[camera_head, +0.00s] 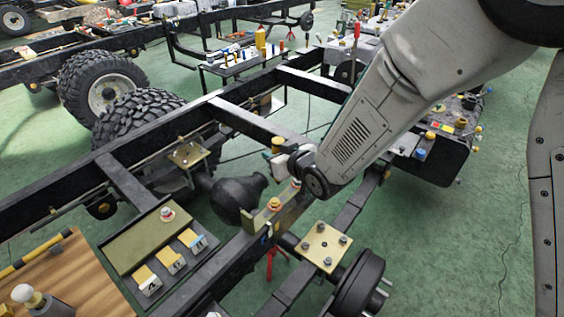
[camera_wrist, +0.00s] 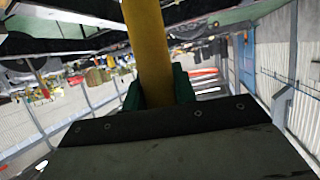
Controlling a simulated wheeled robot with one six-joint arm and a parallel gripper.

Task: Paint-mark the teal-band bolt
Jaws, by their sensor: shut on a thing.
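My gripper (camera_head: 275,156) is shut on a yellow paint marker (camera_wrist: 150,50), held between dark green fingers in the wrist view. The marker (camera_head: 277,144) also shows in the head view, its yellow end above the frame rail. Below it, a tan bracket (camera_head: 285,212) carries a yellow-topped bolt (camera_head: 274,203) and a red-topped bolt (camera_head: 296,184) close under my arm. A pale bolt with a red band (camera_head: 167,214) stands on an olive tray at the left. I cannot make out a teal band on any bolt; the marker's tip is not clear.
A tan plate with several dark bolts (camera_head: 323,246) lies right of the rail, by a black drum (camera_head: 358,283). Lettered yellow blocks (camera_head: 171,258) sit on the tray (camera_head: 137,239). A black axle housing (camera_head: 238,193) lies between the rails. Green floor (camera_head: 440,240) is open at right.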

